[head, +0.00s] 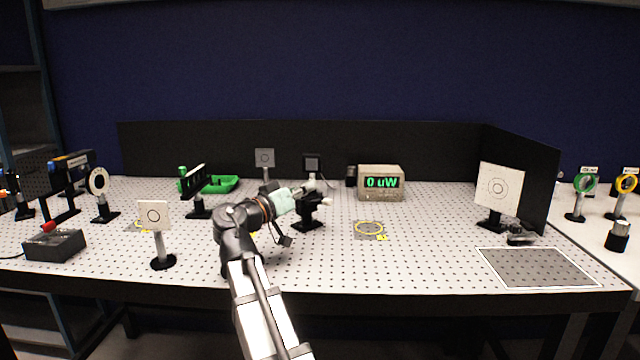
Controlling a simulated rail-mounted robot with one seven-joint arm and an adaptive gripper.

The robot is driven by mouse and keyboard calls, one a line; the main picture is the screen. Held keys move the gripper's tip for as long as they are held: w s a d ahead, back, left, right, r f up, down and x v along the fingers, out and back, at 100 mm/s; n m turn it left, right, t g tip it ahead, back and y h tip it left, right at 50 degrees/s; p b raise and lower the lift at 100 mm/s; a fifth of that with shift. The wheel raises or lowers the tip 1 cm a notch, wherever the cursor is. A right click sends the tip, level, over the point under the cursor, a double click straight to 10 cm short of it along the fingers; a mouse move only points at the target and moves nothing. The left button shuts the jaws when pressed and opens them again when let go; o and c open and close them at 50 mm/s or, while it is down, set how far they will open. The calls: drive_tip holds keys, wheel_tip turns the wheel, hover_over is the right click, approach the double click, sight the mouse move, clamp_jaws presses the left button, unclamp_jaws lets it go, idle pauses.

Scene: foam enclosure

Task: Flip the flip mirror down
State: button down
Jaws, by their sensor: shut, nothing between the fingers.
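A small black mount (309,222) on a black base stands in the middle of the breadboard. It appears to be the flip mirror, but my gripper partly covers it and I cannot make out its mirror plate or whether it is up or down. My gripper (318,186) reaches in from the left, its fingers just above and behind the mount's top. It is shut and holds nothing. I cannot tell whether the fingers touch the mount.
A power meter (381,184) reading 0 uW stands behind right. A white target card (154,215) stands left of my arm, a larger one (499,188) at right. A green tray (222,184) sits behind left.

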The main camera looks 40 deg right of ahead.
drive_tip(key=shift+s+a+f, duration=0.1)
drive_tip(key=shift+a+f, duration=0.05)
drive_tip(key=shift+a, duration=1.05)
drive_tip(key=shift+a+f, duration=0.15)
drive_tip(key=shift+a, duration=1)
